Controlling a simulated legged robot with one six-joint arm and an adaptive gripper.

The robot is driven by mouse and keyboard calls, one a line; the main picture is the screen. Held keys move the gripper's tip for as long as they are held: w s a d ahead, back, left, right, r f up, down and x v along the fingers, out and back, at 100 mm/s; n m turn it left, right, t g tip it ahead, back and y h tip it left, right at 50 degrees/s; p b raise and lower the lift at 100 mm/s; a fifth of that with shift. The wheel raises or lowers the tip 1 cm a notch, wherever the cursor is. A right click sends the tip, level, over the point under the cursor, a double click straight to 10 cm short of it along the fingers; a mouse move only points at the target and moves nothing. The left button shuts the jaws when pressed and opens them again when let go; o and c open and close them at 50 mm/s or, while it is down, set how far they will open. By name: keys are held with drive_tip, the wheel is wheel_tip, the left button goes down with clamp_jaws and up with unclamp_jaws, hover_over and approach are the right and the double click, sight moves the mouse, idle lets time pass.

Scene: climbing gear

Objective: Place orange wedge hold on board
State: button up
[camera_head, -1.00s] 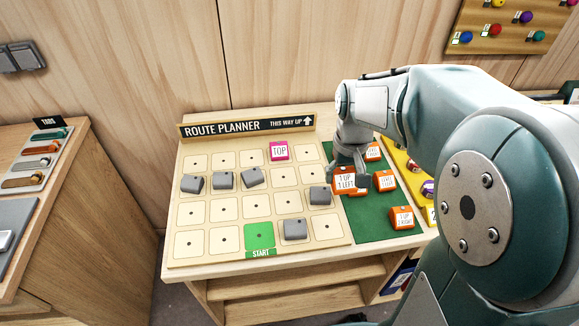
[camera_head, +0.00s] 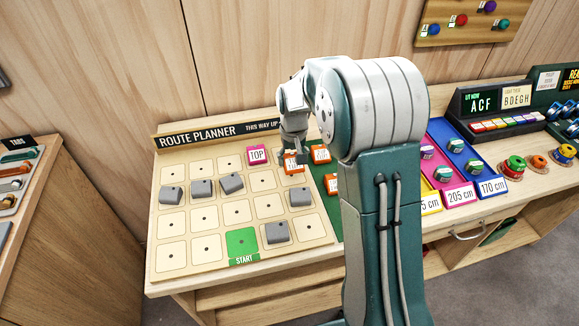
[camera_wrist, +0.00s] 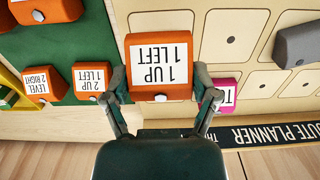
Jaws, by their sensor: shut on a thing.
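My gripper (camera_wrist: 160,82) is shut on an orange wedge hold (camera_wrist: 160,66) marked "1 UP 1 LEFT", with one finger on each side. In the head view my gripper (camera_head: 294,148) holds the orange wedge (camera_head: 292,167) over the upper right part of the beige board (camera_head: 206,217). The gripper partly hides the wedge there. Whether the wedge touches the board I cannot tell. The board has rows of square cells. A pink TOP hold (camera_head: 257,155) sits in its top row, left of the held wedge, and a green START cell (camera_head: 241,243) is at the bottom.
Several grey wedges (camera_head: 231,183) sit on the board. Other orange wedges (camera_head: 320,154) lie on the green mat (camera_wrist: 80,45) beside it. The ROUTE PLANNER sign (camera_head: 215,134) stands along the board's back edge. My arm hides the table right of the mat.

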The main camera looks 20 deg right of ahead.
sight(291, 167)
drive_tip(key=shift+w+d+f, duration=0.25)
drive_tip(key=shift+d+f, duration=0.05)
drive_tip(key=shift+w+f, duration=0.15)
drive_tip(key=shift+f, duration=0.05)
drive_tip(key=f, duration=0.1)
drive_tip(key=a+f, duration=0.1)
drive_tip(key=f, duration=0.1)
drive_tip(key=shift+w+a+f, duration=0.1)
drive_tip(key=shift+a, duration=0.15)
drive_tip(key=o, duration=1)
drive_tip(key=shift+d+f, duration=0.1)
drive_tip(key=shift+d, duration=0.4)
drive_tip(key=shift+a, duration=0.1)
